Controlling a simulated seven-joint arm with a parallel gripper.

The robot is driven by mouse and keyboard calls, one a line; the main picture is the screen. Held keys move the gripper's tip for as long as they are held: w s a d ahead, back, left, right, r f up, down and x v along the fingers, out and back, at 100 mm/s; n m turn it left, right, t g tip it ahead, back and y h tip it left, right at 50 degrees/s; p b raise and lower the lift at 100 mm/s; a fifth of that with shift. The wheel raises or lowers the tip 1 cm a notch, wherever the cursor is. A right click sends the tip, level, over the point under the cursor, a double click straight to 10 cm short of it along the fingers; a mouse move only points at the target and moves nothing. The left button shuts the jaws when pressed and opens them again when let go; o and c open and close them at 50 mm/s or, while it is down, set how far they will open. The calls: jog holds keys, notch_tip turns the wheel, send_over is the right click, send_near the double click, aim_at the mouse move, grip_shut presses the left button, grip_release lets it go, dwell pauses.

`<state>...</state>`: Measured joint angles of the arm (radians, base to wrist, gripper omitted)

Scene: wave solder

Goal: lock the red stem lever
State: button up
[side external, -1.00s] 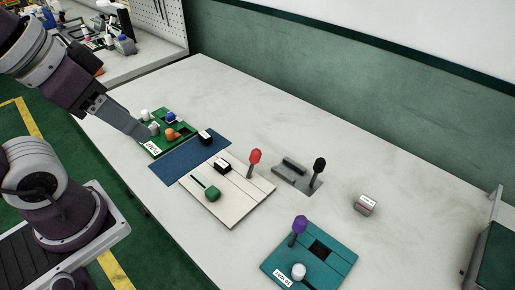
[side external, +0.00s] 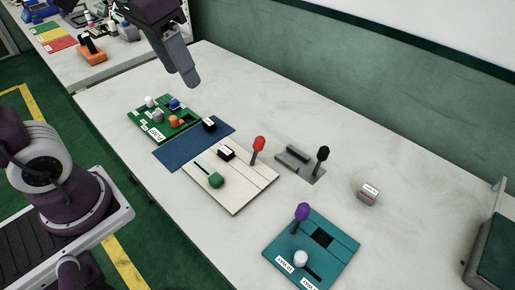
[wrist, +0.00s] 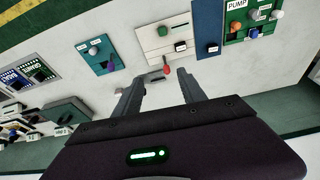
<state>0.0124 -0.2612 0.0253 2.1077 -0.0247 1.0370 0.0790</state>
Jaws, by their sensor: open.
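The red stem lever (side external: 259,145) has a red knob on a dark stem and stands nearly upright at the back edge of the cream board (side external: 236,192). Its red knob also shows in the wrist view (wrist: 167,69), just beyond the space between my fingertips. My gripper (side external: 190,80) is raised above the table, behind the green board and well apart from the lever. In the wrist view my gripper (wrist: 158,83) has its two fingers spread, with nothing between them. The lever's base is too small to tell whether it is locked.
A grey fixture with a black-knobbed lever (side external: 323,154) stands right of the red lever. A teal board (side external: 335,258) bears a purple-knobbed lever (side external: 301,212). A blue mat (side external: 180,152), a green board (side external: 186,141) and a small labelled block (side external: 369,191) are also there.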

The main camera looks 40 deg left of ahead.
jog(key=w+f+g, duration=0.3)
jog(key=w+f, duration=0.2)
jog(key=w, duration=0.6)
jog(key=m+g, duration=0.1)
jog(key=g, duration=0.1)
send_over(257, 151)
jog(key=w+a, duration=0.1)
notch_tip(257, 151, down, 9)
jog(key=w+f, duration=0.1)
jog(key=f, duration=0.3)
jog(key=f+g, duration=0.1)
jog(key=f, duration=0.3)
jog(key=w+f+m+g, duration=0.1)
jog(key=f, duration=0.2)
jog(key=shift+w+f, duration=0.35)
jog(key=shift+f, duration=0.05)
jog(key=shift+g, duration=0.4)
jog(key=x, duration=0.7)
jog(key=shift+w, duration=0.15)
jog(key=shift+f, duration=0.55)
grip_shut()
